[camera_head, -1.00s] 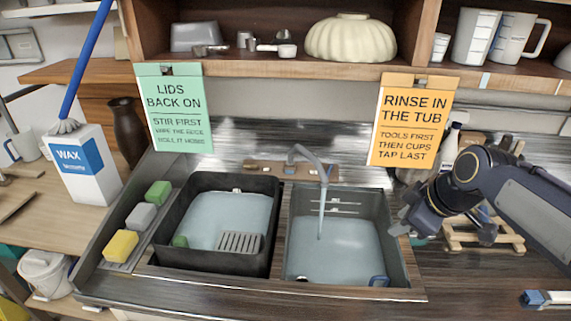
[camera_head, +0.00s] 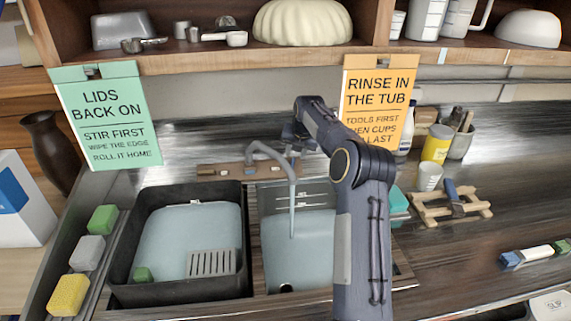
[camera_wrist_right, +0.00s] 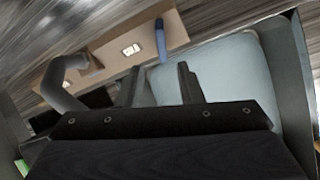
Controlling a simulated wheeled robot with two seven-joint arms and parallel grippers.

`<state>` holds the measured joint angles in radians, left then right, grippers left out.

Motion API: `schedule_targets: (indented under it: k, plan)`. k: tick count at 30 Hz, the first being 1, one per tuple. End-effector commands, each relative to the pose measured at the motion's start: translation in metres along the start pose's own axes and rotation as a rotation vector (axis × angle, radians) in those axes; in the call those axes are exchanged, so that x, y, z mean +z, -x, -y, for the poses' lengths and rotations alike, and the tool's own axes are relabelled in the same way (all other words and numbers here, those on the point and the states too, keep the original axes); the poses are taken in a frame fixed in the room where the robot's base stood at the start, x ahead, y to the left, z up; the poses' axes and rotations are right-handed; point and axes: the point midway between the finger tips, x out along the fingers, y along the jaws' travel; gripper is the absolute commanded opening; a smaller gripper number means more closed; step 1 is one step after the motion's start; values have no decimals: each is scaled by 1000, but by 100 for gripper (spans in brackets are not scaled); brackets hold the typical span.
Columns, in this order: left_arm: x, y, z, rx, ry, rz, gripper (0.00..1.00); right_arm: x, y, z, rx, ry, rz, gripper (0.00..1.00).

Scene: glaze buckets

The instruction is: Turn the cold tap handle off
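The blue cold tap handle (camera_wrist_right: 160,40) stands up from the tan tap base (camera_wrist_right: 150,28) in the right wrist view. The grey curved spout (camera_wrist_right: 62,75) is to its left there. In the head view the spout (camera_head: 268,152) hangs over the right basin with a thin stream of water (camera_head: 292,215) below it. My right gripper (camera_head: 295,135) is beside the spout, over the back of the sink. Its two fingers (camera_wrist_right: 159,85) are apart and empty, with the handle just beyond the gap. The gripper hides the handle in the head view. My left gripper is not in view.
The right basin (camera_head: 300,260) holds water. A dark tub (camera_head: 128,255) stands to its left. An orange sign (camera_head: 378,95) hangs behind my right arm. A wooden rack (camera_head: 450,205) and yellow jar (camera_head: 436,145) are to the right. A shelf (camera_head: 200,62) runs above.

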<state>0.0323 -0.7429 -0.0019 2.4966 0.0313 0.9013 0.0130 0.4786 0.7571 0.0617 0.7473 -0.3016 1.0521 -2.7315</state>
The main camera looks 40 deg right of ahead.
Motion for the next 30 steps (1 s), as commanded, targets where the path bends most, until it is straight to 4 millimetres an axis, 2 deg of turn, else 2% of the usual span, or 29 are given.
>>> schedule_targets:
  k: [5, 13, 18, 29, 30]
  plan:
    - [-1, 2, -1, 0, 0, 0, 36, 3, -16, 3, -8, 38, 1, 34]
    - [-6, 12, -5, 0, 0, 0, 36, 3, -58, 4, -8, 35, 0, 34]
    - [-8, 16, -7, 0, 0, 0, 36, 4, -77, 4, -7, 35, 3, 34]
    - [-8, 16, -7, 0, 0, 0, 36, 3, -84, 4, -6, 35, 4, 34]
    - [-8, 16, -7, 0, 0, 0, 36, 3, -84, 4, -6, 35, 4, 28]
